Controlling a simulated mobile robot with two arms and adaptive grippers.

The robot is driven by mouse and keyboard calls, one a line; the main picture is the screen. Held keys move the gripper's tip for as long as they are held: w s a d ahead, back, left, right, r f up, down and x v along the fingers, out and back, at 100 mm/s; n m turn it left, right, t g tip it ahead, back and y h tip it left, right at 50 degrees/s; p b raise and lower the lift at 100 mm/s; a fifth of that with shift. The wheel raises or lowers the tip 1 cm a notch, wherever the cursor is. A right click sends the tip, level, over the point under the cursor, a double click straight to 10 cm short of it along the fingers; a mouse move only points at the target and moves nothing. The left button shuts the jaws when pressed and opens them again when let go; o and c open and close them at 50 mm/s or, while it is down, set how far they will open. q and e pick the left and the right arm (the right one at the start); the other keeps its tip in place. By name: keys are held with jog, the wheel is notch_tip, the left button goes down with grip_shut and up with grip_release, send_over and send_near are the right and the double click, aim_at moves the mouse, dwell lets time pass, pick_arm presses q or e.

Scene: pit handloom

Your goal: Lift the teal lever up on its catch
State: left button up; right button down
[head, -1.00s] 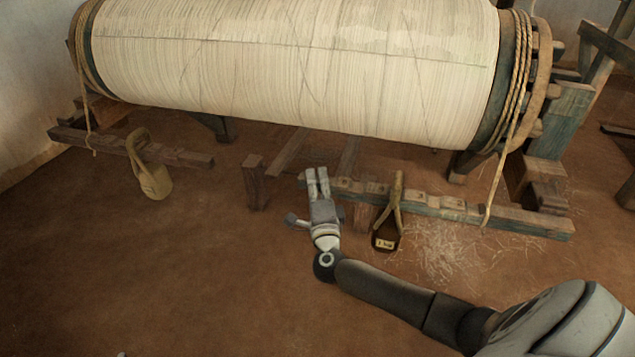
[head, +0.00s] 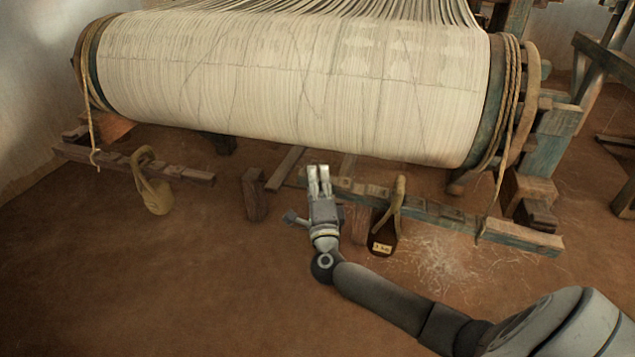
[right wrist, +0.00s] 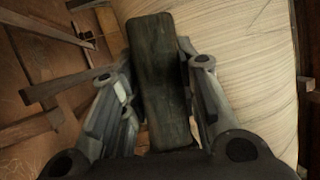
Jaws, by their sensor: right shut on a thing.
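The teal lever (head: 450,212) is a long notched beam below the right end of the warp roller. A dark weight with a pale label (head: 382,243) hangs from it by a rope loop. My right gripper (head: 318,172) is shut on the lever's left end. In the right wrist view, the lever's dark worn end (right wrist: 155,70) lies between the two fingers. The fingers hide part of that end in the head view. I cannot clearly make out the catch. My left gripper is not in view.
The wide warp roller (head: 290,95) spans above. A short wooden post (head: 255,195) stands left of my gripper. Loose fibres lie under the lever. The front floor is clear.

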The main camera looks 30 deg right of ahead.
jog(key=shift+f, duration=0.35)
jog(key=c, duration=1.1)
grip_release()
jog(key=shift+s+a, duration=0.1)
jog(key=v, duration=1.1)
jog(key=shift+s+a, duration=0.15)
jog(key=shift+s, duration=0.25)
jog(key=shift+c, duration=0.3)
